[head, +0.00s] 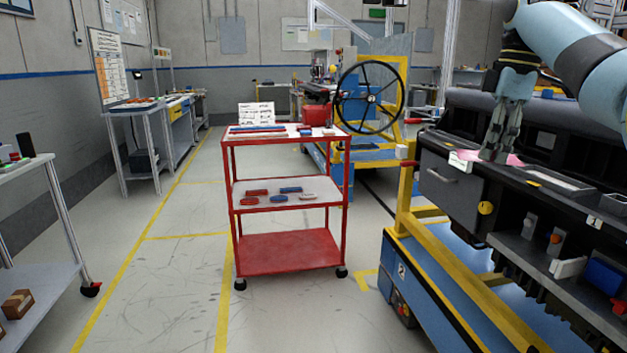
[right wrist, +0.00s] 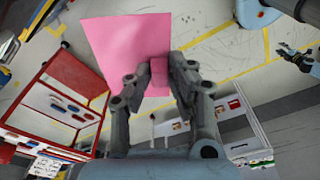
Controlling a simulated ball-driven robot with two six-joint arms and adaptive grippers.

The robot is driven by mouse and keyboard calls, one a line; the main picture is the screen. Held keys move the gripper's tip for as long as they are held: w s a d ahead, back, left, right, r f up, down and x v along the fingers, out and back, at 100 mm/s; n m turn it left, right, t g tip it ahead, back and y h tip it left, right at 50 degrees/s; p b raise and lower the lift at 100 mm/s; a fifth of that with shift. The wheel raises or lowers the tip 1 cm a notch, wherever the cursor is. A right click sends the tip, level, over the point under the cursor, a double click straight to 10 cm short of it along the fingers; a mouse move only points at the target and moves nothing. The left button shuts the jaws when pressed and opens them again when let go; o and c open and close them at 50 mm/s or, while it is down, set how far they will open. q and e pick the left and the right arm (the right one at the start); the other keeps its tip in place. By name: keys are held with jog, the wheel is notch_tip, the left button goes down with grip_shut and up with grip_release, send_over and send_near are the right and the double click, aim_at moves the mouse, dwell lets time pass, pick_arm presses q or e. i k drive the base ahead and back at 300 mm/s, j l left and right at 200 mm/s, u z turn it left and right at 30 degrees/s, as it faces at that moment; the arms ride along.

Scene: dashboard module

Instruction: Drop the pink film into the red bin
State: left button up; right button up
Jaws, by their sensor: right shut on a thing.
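My right gripper (head: 494,158) is over the dashboard module at the right of the head view. In the right wrist view, its two fingers (right wrist: 174,75) are shut on a small pink tab of the pink film (right wrist: 122,48). The film spreads out beyond the fingertips as a flat sheet. In the head view only a little pink (head: 515,160) shows beside the fingers. The red bin (head: 316,114) stands on the top shelf of the red cart, apart from the gripper. My left gripper (right wrist: 290,54) shows small at the right edge of the wrist view; its jaws are unclear.
The red cart (head: 290,254) stands in the middle, with tools on its shelves. The dashboard module (head: 447,196) rests on a yellow and blue frame. A black steering wheel (head: 371,97) is behind the cart. Open floor lies left of the cart; a grey table (head: 40,275) is at far left.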

aim_at(315, 125)
jog(key=i, duration=1.85)
jog(key=i+u, duration=0.15)
jog(key=i, duration=0.6)
jog(key=i+l+u, duration=0.15)
jog(key=i, duration=0.55)
jog(key=i+l+u, duration=0.1)
jog(key=i, duration=0.65)
